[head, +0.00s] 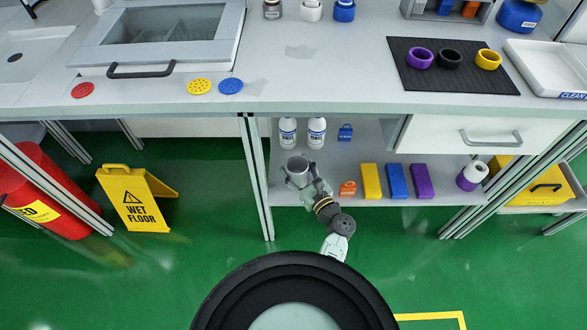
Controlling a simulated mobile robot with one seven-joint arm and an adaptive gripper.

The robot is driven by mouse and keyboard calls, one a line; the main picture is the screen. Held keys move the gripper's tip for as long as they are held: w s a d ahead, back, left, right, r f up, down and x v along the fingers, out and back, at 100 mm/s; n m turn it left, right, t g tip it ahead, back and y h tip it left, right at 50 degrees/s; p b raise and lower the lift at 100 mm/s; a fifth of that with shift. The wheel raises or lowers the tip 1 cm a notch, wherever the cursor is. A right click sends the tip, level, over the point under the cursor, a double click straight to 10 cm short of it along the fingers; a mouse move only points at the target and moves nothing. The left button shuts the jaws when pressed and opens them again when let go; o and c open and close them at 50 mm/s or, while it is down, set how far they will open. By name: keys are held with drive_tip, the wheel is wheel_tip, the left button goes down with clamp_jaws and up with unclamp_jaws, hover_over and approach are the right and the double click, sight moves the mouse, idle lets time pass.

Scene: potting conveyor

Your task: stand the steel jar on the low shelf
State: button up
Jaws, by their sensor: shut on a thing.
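The steel jar (297,164) is a grey cylinder with its open top showing, roughly upright. My gripper (301,180) is shut on it, reaching up from below in the picture; the fingers are small and partly merge with the jar. The low shelf (384,151) is a light grey board under the bench. The jar shows over the shelf's left part, near its front edge. I cannot tell whether the jar touches the shelf.
White bottles (317,132) stand behind the jar. A small blue item (345,132) is farther back. An orange item (348,188) and yellow (371,181), blue (396,181) and purple (422,181) blocks line the front. A bench leg (257,190) stands left.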

wheel_tip(320, 180, down, 3)
drive_tip(key=shift+b, duration=0.8)
drive_tip(key=shift+r, duration=0.2)
drive_tip(key=o, duration=1.3)
drive_tip(key=shift+f, duration=0.15)
drive_tip(key=shift+o, duration=0.2)
drive_tip(key=shift+s+d, duration=0.1)
drive_tip(key=shift+s, duration=0.05)
drive_tip(key=p+v, duration=0.3)
drive_tip(key=v, duration=0.8)
drive_tip(key=shift+s, duration=0.35)
drive_tip(key=shift+d, duration=0.1)
